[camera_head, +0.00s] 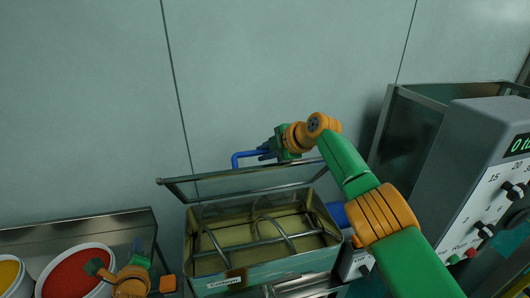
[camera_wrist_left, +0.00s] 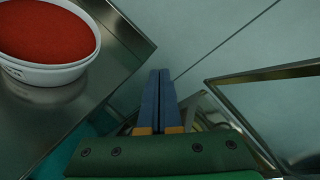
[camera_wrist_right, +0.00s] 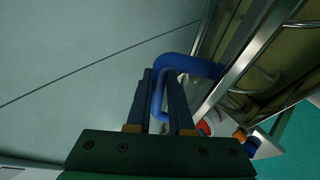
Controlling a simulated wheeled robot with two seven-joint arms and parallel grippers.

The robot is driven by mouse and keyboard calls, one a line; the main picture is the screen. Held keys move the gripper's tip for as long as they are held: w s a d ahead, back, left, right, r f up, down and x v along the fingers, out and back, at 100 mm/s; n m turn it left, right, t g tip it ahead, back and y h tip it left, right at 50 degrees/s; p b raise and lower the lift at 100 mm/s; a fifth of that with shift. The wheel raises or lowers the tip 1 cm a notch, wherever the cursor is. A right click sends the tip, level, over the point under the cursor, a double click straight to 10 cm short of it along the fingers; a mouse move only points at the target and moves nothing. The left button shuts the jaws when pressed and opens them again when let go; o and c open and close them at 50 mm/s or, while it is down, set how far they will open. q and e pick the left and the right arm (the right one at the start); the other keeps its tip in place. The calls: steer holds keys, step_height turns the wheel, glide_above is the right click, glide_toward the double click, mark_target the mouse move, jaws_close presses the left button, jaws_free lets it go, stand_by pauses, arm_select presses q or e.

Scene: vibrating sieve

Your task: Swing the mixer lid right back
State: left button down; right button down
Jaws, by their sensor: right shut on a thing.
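The mixer lid (camera_head: 215,185) is a clear panel in a metal frame, raised above the open mixer tub (camera_head: 262,271). Its blue bent handle (camera_head: 240,157) stands at the upper edge of the lid. My right gripper (camera_head: 268,152) is shut on the blue handle, reaching over from the right. In the right wrist view the handle (camera_wrist_right: 185,64) passes between the fingers (camera_wrist_right: 160,98). My left gripper (camera_head: 137,247) is low at the left, beside the red bowl and away from the lid. In the left wrist view its fingers (camera_wrist_left: 160,90) are together and empty.
A white bowl of red material (camera_head: 75,275) and one of yellow material (camera_head: 8,275) stand on a metal surface at left. Curved stirring bars (camera_head: 272,232) lie inside the tub. A grey control box (camera_head: 485,175) stands at right. The wall is behind the lid.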

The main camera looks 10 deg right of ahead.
arm_select(q)
steer(key=d+r+m+h, duration=0.2)
steer(key=d+r+m, duration=0.3)
steer(key=d, duration=0.6)
steer(key=m+h, duration=0.1)
steer(key=m, duration=0.5)
glide_toward(219, 188)
steer(key=s+f, duration=0.2)
steer(key=s, duration=0.3)
steer(key=shift+t, duration=0.4)
steer(key=w, duration=1)
steer(key=shift+a+f, duration=0.2)
arm_select(e)
steer(key=shift+c, duration=1.2)
jaws_free()
